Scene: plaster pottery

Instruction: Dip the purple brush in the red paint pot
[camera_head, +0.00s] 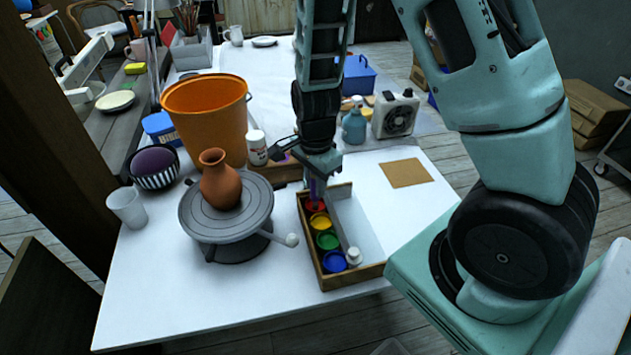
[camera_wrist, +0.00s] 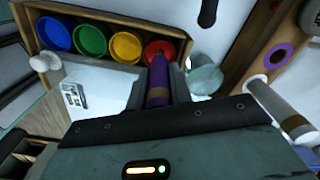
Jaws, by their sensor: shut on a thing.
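My gripper (camera_head: 317,180) is shut on the purple brush (camera_wrist: 158,80) and points down over the far end of the wooden paint tray (camera_head: 311,245). In the wrist view the brush lies between the two fingers, and its far end overlaps the red paint pot (camera_wrist: 160,50). The red pot also shows in the head view (camera_head: 313,206), partly behind the brush and gripper. The brush tip is hidden, so I cannot tell whether it touches the paint. Yellow (camera_head: 319,221), green (camera_head: 327,240) and blue (camera_head: 334,261) pots stand in the same row.
A terracotta vase (camera_head: 220,182) stands on a grey turntable (camera_head: 215,225) left of the tray. A white bottle (camera_head: 257,148) and an orange bucket (camera_head: 207,115) stand behind. A brown square sheet (camera_head: 405,173) lies right of the tray, with clear white table around it.

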